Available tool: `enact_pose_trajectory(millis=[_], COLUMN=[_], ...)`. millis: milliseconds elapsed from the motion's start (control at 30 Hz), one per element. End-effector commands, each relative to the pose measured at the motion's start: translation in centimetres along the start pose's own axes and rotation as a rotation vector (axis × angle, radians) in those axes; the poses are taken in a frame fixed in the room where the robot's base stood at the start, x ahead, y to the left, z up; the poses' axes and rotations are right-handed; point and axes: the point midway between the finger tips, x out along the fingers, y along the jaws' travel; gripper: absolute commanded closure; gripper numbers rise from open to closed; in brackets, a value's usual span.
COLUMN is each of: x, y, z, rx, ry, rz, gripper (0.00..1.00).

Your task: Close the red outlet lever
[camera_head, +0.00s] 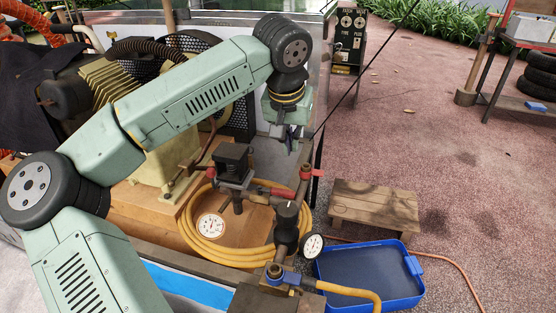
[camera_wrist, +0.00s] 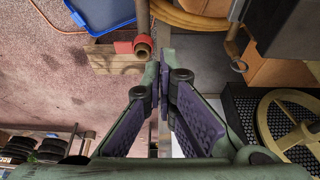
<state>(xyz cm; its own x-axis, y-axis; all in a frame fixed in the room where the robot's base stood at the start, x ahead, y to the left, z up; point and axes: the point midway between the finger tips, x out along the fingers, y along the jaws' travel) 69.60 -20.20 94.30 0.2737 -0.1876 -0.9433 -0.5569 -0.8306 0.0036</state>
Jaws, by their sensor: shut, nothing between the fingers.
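A red handle (camera_head: 281,191) lies roughly level among the pipes in the head view, left of an upright pipe. A small red piece (camera_head: 317,172) sits at that pipe's open top (camera_head: 305,169). In the wrist view, a red flat piece (camera_wrist: 123,47) stands beside the brown pipe end (camera_wrist: 143,52). I cannot tell for certain which red part is the outlet lever. My gripper (camera_head: 290,142) points down just above and left of the pipe top. In the wrist view, its fingers (camera_wrist: 160,82) are together and empty, apart from the red piece.
A black pressure switch (camera_head: 233,158), a coiled yellow hose (camera_head: 205,235) and gauges (camera_head: 211,226) surround the pipes. A blue-handled valve (camera_head: 286,276) is at the front. A blue tray (camera_head: 405,298) and wooden stool (camera_head: 375,205) stand on the ground at right, with open paving beyond.

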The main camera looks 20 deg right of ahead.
Motion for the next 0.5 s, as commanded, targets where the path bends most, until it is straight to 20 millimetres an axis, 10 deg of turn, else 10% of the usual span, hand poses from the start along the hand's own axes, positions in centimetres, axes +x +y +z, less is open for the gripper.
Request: enact_pose_trajectory(millis=[500], x=[9.0], y=[0.0], z=[0.1], rx=[0.005], ry=[-0.006], rz=[0.0], gripper=[1.0])
